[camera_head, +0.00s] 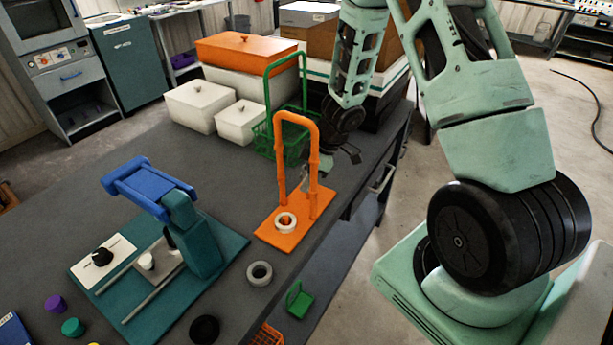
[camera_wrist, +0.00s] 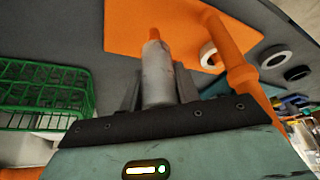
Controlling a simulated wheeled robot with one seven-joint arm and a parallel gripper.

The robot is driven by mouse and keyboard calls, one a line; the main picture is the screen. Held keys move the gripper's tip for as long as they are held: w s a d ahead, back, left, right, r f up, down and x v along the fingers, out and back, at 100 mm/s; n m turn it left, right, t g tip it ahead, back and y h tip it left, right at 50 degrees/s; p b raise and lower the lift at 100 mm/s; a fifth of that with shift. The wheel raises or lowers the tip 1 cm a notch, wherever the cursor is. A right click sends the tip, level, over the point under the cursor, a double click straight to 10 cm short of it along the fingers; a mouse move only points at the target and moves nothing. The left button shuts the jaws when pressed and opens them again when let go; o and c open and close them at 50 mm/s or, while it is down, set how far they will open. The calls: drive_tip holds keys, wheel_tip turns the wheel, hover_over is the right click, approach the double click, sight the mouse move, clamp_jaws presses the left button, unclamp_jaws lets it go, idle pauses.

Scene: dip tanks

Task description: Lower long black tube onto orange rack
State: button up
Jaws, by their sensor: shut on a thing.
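The orange rack (camera_head: 266,232) stands on the bench, with a flat base and a tall handle of two posts. My gripper (camera_head: 328,162) is just behind and right of its handle. In the wrist view my gripper (camera_wrist: 158,90) is shut on a long tube (camera_wrist: 156,68), which looks grey rather than black. An orange peg (camera_wrist: 153,34) shows at the tube's far end, in line with it. I cannot tell whether the tube is around the peg. A short pale ring (camera_head: 284,222) sits on the rack base, around another peg.
A green wire basket (camera_head: 270,142) with a tall handle stands close behind the rack. A grey ring (camera_head: 259,273) and a black ring (camera_head: 205,329) lie in front. A blue-handled teal press (camera_head: 185,235) stands at left. The bench's right edge is close.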

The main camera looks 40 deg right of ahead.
sight(304, 167)
drive_tip(key=shift+f+b, duration=1)
drive_tip(key=shift+f, duration=0.65)
idle(0.4)
drive_tip(key=o, duration=1.7)
wheel_tip(304, 167, up, 8)
drive_tip(key=p, duration=0.9)
drive_tip(key=shift+r, duration=0.1)
drive_tip(key=shift+p, duration=0.3)
drive_tip(key=d+r+p, duration=0.1)
drive_tip(key=r+p, duration=0.1)
drive_tip(key=p, duration=0.1)
drive_tip(key=w+d+r+p, duration=0.1)
drive_tip(key=r+p, duration=0.1)
drive_tip(key=p, duration=0.2)
drive_tip(key=d+r+p, duration=0.2)
drive_tip(key=r+p, duration=0.1)
drive_tip(key=p, duration=0.1)
drive_tip(key=shift+w+d, duration=0.1)
drive_tip(key=shift+w, duration=0.15)
